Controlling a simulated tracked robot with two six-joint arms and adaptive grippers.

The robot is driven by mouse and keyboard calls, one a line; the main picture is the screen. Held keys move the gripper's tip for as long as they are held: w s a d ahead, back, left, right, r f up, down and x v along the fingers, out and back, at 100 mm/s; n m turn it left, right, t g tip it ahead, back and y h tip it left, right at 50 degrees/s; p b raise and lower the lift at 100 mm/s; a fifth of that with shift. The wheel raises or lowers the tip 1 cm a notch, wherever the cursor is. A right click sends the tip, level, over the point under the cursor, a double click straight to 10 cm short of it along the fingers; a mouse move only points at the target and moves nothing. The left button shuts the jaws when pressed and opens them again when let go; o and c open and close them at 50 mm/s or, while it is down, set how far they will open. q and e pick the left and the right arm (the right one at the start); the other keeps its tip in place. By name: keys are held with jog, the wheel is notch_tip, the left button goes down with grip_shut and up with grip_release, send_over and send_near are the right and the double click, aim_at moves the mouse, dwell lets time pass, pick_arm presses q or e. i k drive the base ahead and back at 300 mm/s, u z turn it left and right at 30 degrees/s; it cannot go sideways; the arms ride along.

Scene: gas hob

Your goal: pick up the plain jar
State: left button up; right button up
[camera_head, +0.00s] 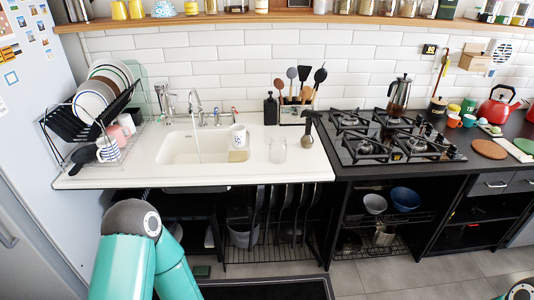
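A clear, see-through glass jar (277,150) stands upright on the white counter to the right of the sink. It is the only plain glass jar I see standing alone on the counter. Part of one of my teal arms shows at the bottom left, with a dark grey joint, below the counter's front edge. A small piece of my other arm shows at the bottom right corner. Neither gripper shows, so their fingers are hidden from me.
Left of the jar are the sink (178,150) and a patterned white mug (238,135). Behind it stand a dark bottle (270,108) and a utensil holder (294,112). The counter in front is clear.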

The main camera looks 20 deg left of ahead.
aim_at(278, 146)
jog(key=u, duration=0.1)
jog(key=i, duration=1)
jog(key=z, duration=0.05)
